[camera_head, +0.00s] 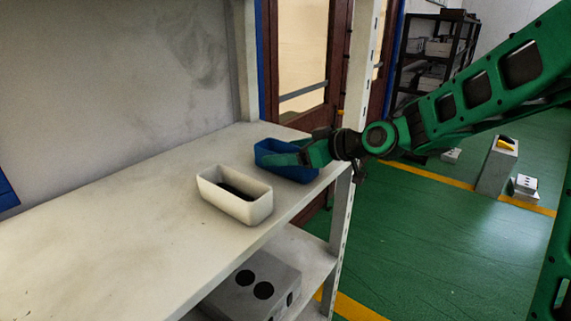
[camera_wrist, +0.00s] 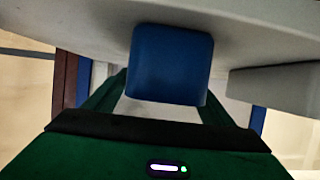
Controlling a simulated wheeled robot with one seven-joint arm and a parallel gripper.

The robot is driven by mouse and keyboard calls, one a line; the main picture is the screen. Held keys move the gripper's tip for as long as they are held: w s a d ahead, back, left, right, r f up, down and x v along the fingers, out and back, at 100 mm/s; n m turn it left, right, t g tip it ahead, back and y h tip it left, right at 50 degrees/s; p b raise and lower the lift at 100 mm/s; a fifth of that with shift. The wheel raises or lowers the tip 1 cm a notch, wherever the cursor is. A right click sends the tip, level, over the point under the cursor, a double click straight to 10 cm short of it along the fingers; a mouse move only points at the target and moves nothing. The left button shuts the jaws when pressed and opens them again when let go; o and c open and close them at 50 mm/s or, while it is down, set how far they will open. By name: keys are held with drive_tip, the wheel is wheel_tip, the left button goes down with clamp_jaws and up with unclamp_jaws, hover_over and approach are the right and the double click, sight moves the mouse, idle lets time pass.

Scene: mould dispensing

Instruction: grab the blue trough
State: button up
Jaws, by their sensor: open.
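The blue trough (camera_head: 268,148) stands on the white shelf top (camera_head: 110,230), near its far right end. In the head view my green gripper (camera_head: 290,157) reaches in from the right and covers part of the trough. In the wrist view the end of the blue trough (camera_wrist: 172,62) is straight ahead, and my gripper (camera_wrist: 160,105) has its fingers apart, one on each side of it. The fingertips are partly hidden behind the trough, so I cannot tell whether they touch it.
A white trough (camera_head: 250,208) with dark contents stands close to the blue one, nearer the camera; its edge seems to show in the wrist view (camera_wrist: 275,85). A shelf post (camera_head: 345,200) rises just right of the blue trough. A grey box (camera_head: 250,285) sits on the lower shelf.

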drive_tip(key=shift+a, duration=0.1)
drive_tip(key=c, duration=1.2)
drive_tip(key=shift+w, duration=0.1)
